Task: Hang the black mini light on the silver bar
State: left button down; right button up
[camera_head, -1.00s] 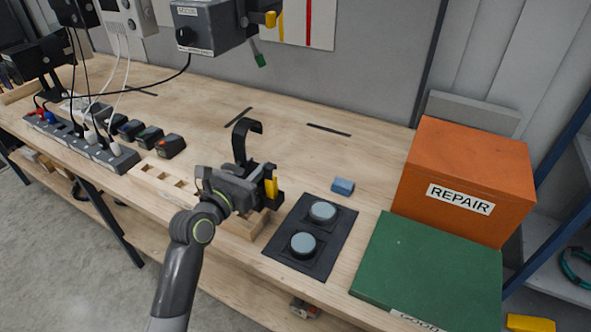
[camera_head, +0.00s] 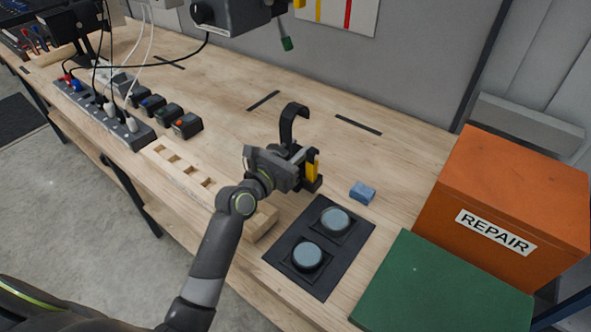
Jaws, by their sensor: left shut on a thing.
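My left gripper (camera_head: 308,172) is over the workbench, behind the two grey round pads. It is shut on a black piece with a curved hook (camera_head: 287,122) that stands up above the jaws. This looks like the black mini light, but its body is mostly hidden by the gripper. A yellow part (camera_head: 312,165) shows at the jaws; I cannot tell whether it belongs to the gripper or the light. I cannot make out a silver bar in this view. My right gripper is not in view.
A black mat with two round grey pads (camera_head: 308,256) lies near the front edge. A blue block (camera_head: 362,193), an orange REPAIR box (camera_head: 510,190) and a green box (camera_head: 440,290) are to the right. A slotted wooden rack (camera_head: 180,172) and power strip (camera_head: 105,112) are left. A grey instrument (camera_head: 235,14) hangs above.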

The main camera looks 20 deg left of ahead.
pick_arm(q)
jog(key=shift+w+f+b, duration=0.1)
jog(key=shift+f+b, duration=0.85)
jog(key=shift+f, duration=1.45)
jog(key=shift+f, duration=0.1)
jog(key=c, duration=1.1)
grip_release()
jog(key=shift+f, duration=0.15)
jog(key=shift+s, duration=0.25)
jog(key=v, duration=0.6)
jog(key=b+v, duration=0.1)
jog(key=v, duration=0.4)
jog(key=shift+s+a+r, duration=0.1)
jog(key=shift+s+r, duration=0.15)
jog(key=shift+s, duration=0.1)
jog(key=shift+f, duration=0.1)
